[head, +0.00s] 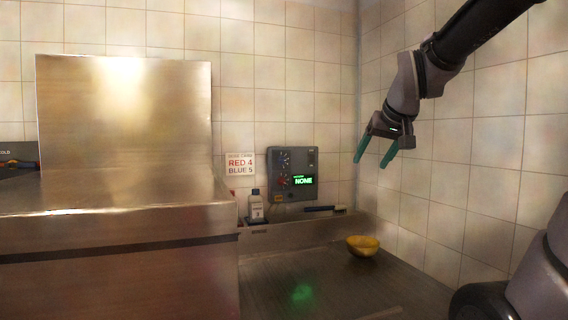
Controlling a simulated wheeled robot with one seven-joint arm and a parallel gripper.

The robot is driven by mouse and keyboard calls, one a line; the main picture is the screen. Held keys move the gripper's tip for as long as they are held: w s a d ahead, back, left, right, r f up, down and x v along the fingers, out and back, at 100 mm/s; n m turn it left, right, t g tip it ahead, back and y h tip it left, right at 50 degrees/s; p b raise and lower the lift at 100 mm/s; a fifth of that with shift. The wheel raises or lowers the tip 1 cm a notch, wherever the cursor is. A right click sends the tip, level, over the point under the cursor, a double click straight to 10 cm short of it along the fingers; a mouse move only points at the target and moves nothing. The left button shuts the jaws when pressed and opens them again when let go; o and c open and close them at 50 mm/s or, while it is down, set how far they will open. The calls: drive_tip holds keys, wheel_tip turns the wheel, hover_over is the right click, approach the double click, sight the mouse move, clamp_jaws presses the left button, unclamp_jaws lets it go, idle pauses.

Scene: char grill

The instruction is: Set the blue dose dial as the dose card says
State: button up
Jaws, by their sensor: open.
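The dose card (240,164) is on the tiled wall and reads RED 4 and BLUE 5. A dark dosing panel (306,162) is fixed to the wall right of the card. Its small screen (303,181) shows NONE in green. A dial (285,158) with pale marks sits at the panel's upper left, with a reddish knob (283,182) below it. I cannot make out a blue dial or any pointer setting at this size. My gripper (372,163) is open and empty, hanging in the air to the right of the panel with green fingers pointing down.
A large steel machine (120,250) fills the left side. A bottle with a dark cap (256,205) stands below the card, by the panel. A yellow bowl-like object (362,245) lies on the dark counter (335,285). The counter's front is mostly clear.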

drive_tip(key=w+a+n+t, duration=0.1)
drive_tip(key=w+a+n, duration=0.15)
drive_tip(key=w, duration=0.85)
drive_tip(key=n+t+y, duration=0.4)
drive_tip(key=n+t, duration=0.1)
drive_tip(key=t, duration=0.2)
approach(283, 161)
drive_tip(key=x, duration=0.8)
drive_tip(key=shift+w+r, duration=0.1)
drive_tip(key=shift+w, duration=0.25)
drive_tip(key=shift+c, duration=0.3)
clamp_jaws()
